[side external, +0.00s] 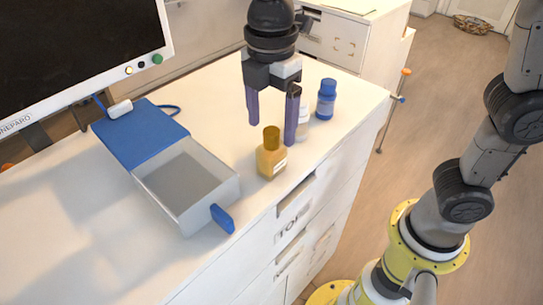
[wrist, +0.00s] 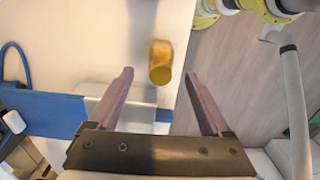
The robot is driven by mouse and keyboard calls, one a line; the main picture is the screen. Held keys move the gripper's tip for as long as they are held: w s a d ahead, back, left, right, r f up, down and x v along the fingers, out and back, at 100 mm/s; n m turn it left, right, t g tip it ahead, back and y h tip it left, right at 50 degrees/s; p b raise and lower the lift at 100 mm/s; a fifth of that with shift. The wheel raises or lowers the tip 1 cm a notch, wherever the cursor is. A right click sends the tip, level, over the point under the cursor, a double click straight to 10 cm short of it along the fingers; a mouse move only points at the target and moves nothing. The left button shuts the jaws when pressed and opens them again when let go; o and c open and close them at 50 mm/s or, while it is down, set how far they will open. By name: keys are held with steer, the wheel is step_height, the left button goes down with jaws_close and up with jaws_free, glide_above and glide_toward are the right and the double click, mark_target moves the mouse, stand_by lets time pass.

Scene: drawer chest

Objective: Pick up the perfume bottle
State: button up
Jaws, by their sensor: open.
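The perfume bottle (side external: 271,158) is amber with a dark gold cap and a pale label. It stands upright on the white chest top near its front edge. My gripper (side external: 272,132) points down, open and empty, with its two purple fingers above and around the level of the cap. In the side view the right finger overlaps the area just right of the cap. In the wrist view the cap of the perfume bottle (wrist: 160,62) shows between the fingertips of my gripper (wrist: 159,73). I cannot tell the exact height gap. No contact is visible.
A blue bottle (side external: 326,98) and a white bottle (side external: 303,125) stand right of my gripper, the white one partly hidden by a finger. A blue box with an open grey tray (side external: 222,190) lies to the left. A monitor (side external: 80,45) stands at the back left.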

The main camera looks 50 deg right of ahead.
mark_target(271, 148)
steer(key=shift+f, duration=3.1)
jaws_close()
